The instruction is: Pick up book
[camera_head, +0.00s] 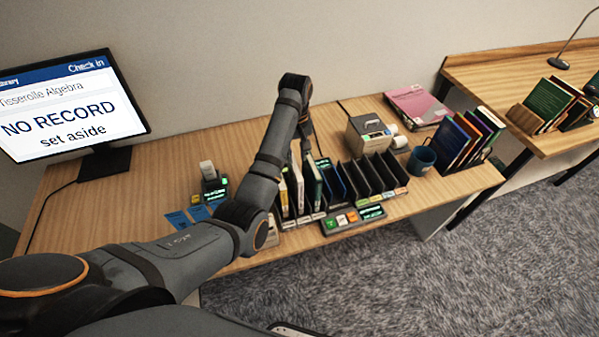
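Several thin upright books stand in the left slots of a black slotted sorter (372,178) on the desk, among them a green one (313,182) and a pale, yellowish one (284,196). More colored books (467,137) stand in a rack at the desk's right end. My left arm reaches across the desk, and its wrist bends down behind the forearm above the sorter's left slots. My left gripper (314,146) is mostly hidden there; its fingers and any hold on a book cannot be made out. My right gripper is out of view.
A monitor (70,105) at left reads "NO RECORD set aside". A small keypad device (352,218) sits before the sorter. A boxy machine (368,135), a blue mug (421,160) and a pink book (417,105) stand behind or right. A second desk (485,75) holds more books.

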